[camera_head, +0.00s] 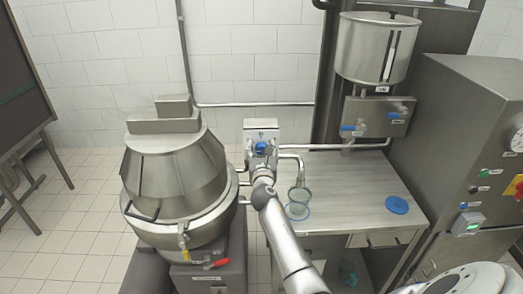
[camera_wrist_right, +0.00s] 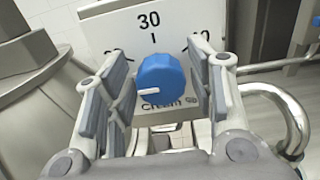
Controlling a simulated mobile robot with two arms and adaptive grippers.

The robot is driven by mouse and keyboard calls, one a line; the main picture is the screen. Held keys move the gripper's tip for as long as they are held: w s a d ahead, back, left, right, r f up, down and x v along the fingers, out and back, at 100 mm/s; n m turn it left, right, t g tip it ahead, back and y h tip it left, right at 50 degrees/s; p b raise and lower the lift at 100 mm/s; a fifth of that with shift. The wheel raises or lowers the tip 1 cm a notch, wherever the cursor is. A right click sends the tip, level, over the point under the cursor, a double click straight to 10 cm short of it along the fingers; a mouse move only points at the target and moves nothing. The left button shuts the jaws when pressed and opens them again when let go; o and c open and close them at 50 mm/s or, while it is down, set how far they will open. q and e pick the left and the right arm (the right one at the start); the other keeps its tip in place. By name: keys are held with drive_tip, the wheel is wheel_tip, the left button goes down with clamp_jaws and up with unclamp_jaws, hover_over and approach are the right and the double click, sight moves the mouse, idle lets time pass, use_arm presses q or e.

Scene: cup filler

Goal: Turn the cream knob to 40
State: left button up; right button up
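The cream knob is a blue round knob (camera_wrist_right: 162,78) with a white pointer mark on its left side, pointing left. It sits on a white dial plate marked 30 at the top, with 40 partly hidden at right and the left number mostly covered. "Cream" is printed below the knob. The knob also shows in the head view (camera_head: 261,147) on a wall box (camera_head: 262,126). My right gripper (camera_wrist_right: 158,95) is open, its fingers on either side of the knob. Gaps show, so I see no grip. It also shows in the head view (camera_head: 262,163). My left gripper is out of view.
A steel mixing drum (camera_head: 172,180) stands left of the box. A bent spout pipe (camera_head: 297,158) reaches over a glass cup (camera_head: 298,196) on the steel table (camera_head: 350,180). A blue disc (camera_head: 397,205) lies at the table's right. A steel cabinet (camera_head: 470,130) stands at far right.

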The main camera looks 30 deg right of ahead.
drive_tip(key=c, duration=0.7)
